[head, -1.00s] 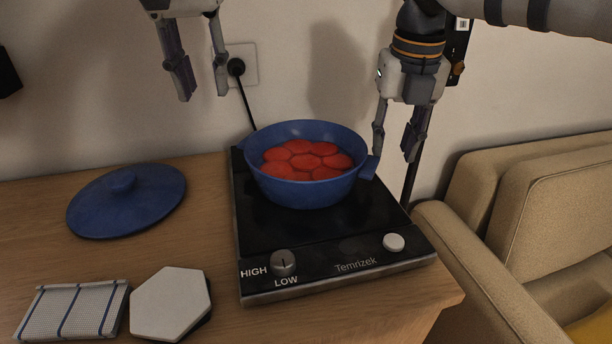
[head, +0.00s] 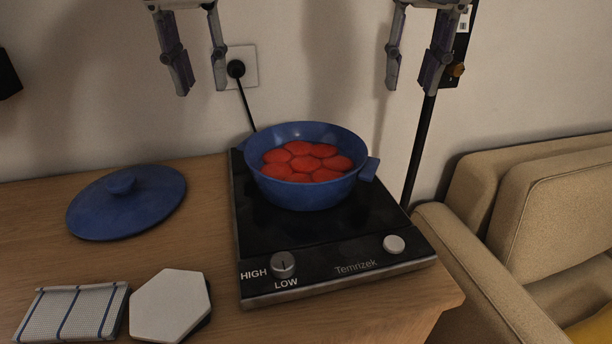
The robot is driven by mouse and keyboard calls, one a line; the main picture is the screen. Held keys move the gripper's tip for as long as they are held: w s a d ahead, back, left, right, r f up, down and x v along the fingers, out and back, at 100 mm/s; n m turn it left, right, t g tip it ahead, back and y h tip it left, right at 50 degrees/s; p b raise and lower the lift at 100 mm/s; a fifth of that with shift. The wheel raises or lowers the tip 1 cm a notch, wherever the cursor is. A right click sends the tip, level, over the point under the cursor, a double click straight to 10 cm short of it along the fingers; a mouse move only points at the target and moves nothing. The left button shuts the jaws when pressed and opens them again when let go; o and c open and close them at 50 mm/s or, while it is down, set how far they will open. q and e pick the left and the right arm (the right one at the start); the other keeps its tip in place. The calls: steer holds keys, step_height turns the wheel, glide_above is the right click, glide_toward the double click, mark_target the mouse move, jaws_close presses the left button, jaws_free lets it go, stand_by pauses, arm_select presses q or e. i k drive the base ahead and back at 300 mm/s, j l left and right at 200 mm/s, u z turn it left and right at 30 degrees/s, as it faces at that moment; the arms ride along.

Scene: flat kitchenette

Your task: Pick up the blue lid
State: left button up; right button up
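The blue lid (head: 147,205) lies on the wooden counter at the left, with its round knob facing up. The blue pot (head: 309,195), holding several red round pieces, stands uncovered on the black hot plate (head: 290,238). My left gripper (head: 202,90) is open and empty, high in the picture, above and to the right of the lid. My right gripper (head: 407,88) is open and empty, high up, above and to the right of the pot.
A folded checked cloth (head: 72,312) and a white hexagonal trivet (head: 170,304) lie at the counter's front left. A wall socket (head: 243,66) with a plugged cord is behind. A beige sofa (head: 540,215) is at the right. Bare counter lies around the lid.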

mark_target(125, 201)
steer(key=k, duration=1.5)
